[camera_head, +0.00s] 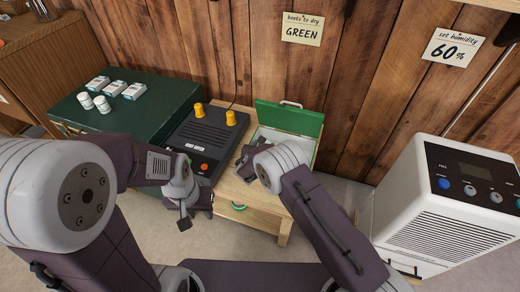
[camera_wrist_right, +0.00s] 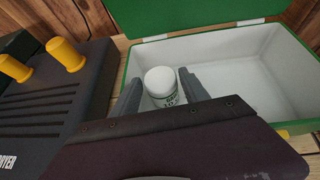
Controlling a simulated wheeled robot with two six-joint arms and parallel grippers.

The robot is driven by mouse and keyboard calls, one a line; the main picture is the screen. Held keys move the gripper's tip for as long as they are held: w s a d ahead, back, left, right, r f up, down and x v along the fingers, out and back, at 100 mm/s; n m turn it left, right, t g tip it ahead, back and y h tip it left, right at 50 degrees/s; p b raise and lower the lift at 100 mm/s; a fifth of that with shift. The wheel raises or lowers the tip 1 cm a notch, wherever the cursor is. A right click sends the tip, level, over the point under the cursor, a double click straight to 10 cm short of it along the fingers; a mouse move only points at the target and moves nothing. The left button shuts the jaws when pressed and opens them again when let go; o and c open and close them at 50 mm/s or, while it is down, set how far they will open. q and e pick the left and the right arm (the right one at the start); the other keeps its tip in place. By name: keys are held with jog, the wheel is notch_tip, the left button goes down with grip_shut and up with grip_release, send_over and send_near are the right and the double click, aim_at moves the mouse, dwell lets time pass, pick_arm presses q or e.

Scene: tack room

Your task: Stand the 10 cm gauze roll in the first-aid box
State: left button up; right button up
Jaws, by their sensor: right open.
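The first-aid box (camera_head: 288,118) is green with a white inside, and its lid is open against the wall. It also shows in the right wrist view (camera_wrist_right: 245,42). In that view a white gauze roll (camera_wrist_right: 160,82) stands upright inside the box, near its left side. Its label is partly readable as "10". My right gripper (camera_wrist_right: 160,88) is open, with one finger on each side of the roll. In the head view my right wrist hides the roll. My left gripper (camera_head: 190,216) hangs empty in front of the boot dryer; its finger gap is unclear.
A dark boot dryer (camera_head: 205,140) with yellow posts stands left of the box. A green chest (camera_head: 150,103) carries small cartons (camera_head: 115,88) and two white rolls (camera_head: 94,102). A white dehumidifier (camera_head: 450,210) stands at the right.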

jog(key=p+v, duration=0.2)
jog(key=v, duration=0.8)
jog(key=shift+p, duration=0.3)
jog(key=s+d+r+m+g+h, duration=0.2)
jog(key=s+d+m+g, duration=0.3)
jog(key=d+m, duration=0.4)
jog(key=s+d+r+m+g+h, duration=0.2)
jog(key=s+d+r+m+g, duration=0.15)
jog(key=s+d+m, duration=0.6)
jog(key=s+d+r+m+g+y, duration=0.2)
jog(key=s+m+y, duration=0.4)
jog(key=s+m, duration=0.5)
jog(key=r+m, duration=0.1)
jog(key=m, duration=0.3)
jog(key=shift+y, duration=0.4)
